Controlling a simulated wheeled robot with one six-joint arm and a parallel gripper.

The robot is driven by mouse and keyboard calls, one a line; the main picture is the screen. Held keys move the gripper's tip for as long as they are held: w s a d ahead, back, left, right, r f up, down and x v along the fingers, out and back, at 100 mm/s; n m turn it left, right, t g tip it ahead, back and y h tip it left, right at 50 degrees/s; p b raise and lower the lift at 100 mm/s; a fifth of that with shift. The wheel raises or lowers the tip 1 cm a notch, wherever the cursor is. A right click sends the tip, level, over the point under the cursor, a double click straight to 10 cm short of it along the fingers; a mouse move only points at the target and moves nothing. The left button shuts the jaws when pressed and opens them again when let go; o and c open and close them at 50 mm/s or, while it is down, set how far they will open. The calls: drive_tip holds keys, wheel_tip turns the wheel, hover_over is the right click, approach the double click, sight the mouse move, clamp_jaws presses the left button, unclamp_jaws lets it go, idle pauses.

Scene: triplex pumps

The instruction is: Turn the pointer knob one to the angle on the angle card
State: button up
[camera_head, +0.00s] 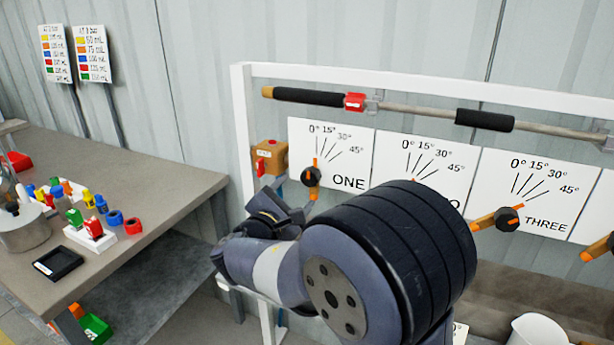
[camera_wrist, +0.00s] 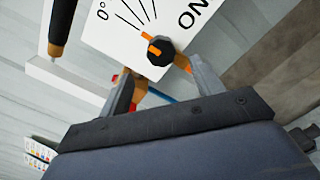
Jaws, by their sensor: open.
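Pointer knob one (camera_head: 312,177) has a black hub and an orange pointer, on the white panel marked ONE (camera_head: 348,183). Its pointer stands nearly upright, its upper end toward the 0° line. In the wrist view the knob (camera_wrist: 160,51) lies just beyond and between my open fingertips. My gripper (camera_wrist: 160,66) is open and empty. Its right finger is near the pointer's lower orange end; I cannot tell whether they touch. In the head view my gripper (camera_head: 273,213) is below and left of the knob, partly hidden by my arm. I cannot identify the angle card with certainty.
A knob (camera_head: 508,219) sits on panel THREE, its pointer tilted. My wrist covers much of panel two. An orange box with a red handle (camera_head: 262,167) is close left of knob one. A pipe (camera_head: 420,110) crosses above. A cluttered bench (camera_head: 150,190) stands left.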

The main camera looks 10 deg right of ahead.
sight(309, 179)
drive_tip(key=x, duration=0.8)
drive_tip(key=shift+w+d+p, duration=0.25)
drive_tip(key=shift+w+p, duration=0.05)
drive_tip(key=shift+p, duration=0.1)
drive_tip(key=shift+c, duration=0.5)
clamp_jaws()
